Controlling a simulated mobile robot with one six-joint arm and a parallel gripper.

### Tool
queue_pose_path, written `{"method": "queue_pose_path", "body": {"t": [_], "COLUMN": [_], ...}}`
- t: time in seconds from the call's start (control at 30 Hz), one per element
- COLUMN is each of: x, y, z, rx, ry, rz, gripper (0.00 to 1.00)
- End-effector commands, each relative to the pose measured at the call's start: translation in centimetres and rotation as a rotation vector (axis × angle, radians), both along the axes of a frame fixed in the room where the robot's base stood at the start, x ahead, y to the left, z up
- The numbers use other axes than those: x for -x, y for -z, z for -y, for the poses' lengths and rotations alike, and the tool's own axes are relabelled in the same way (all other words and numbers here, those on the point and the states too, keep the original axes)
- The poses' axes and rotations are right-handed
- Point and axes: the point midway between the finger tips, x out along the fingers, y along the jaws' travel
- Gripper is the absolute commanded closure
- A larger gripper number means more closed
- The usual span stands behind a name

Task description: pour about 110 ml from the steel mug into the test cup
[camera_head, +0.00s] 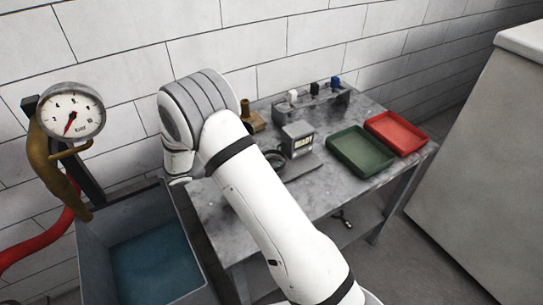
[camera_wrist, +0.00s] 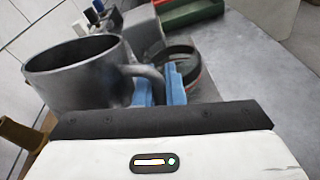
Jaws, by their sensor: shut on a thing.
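The steel mug (camera_wrist: 72,82) is a grey metal cup at the left of the wrist view, its rim up and close to level in that picture. My gripper (camera_wrist: 159,82) has its blue fingers shut on the mug's handle. The mug's contents cannot be seen. A dark round cup, which looks like the test cup (camera_wrist: 186,54), stands just beyond the fingers, partly hidden by them. In the head view this cup (camera_head: 274,159) shows beside my arm, by the small display box. My arm hides the mug and gripper there.
A display box (camera_head: 298,139) stands on the grey bench (camera_head: 325,186). Green (camera_head: 361,151) and red (camera_head: 396,132) trays lie to its right. A brass fitting (camera_head: 250,117) is behind my arm. A water tank (camera_head: 150,262) and pressure gauge (camera_head: 74,111) are at left.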

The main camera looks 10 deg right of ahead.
Motion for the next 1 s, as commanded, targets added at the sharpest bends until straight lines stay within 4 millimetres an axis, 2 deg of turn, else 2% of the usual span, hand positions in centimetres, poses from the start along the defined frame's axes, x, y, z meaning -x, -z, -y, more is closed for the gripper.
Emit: {"method": "queue_pose_path", "body": {"t": [0.03,0.17,0.23,0.47,1.0], "x": [-0.1,-0.2,-0.3,-0.5,-0.5], "y": [1.1,2.4,1.8,1.5,1.5], "z": [-0.2,-0.6,-0.8,-1.1,-1.2], "rx": [0.032,0.108,0.155,0.243,0.255], "ry": [0.002,0.009,0.013,0.019,0.021], "rz": [-0.019,-0.063,-0.092,-0.146,-0.153], "gripper": [1.00,1.00,1.00,1.00,1.00]}}
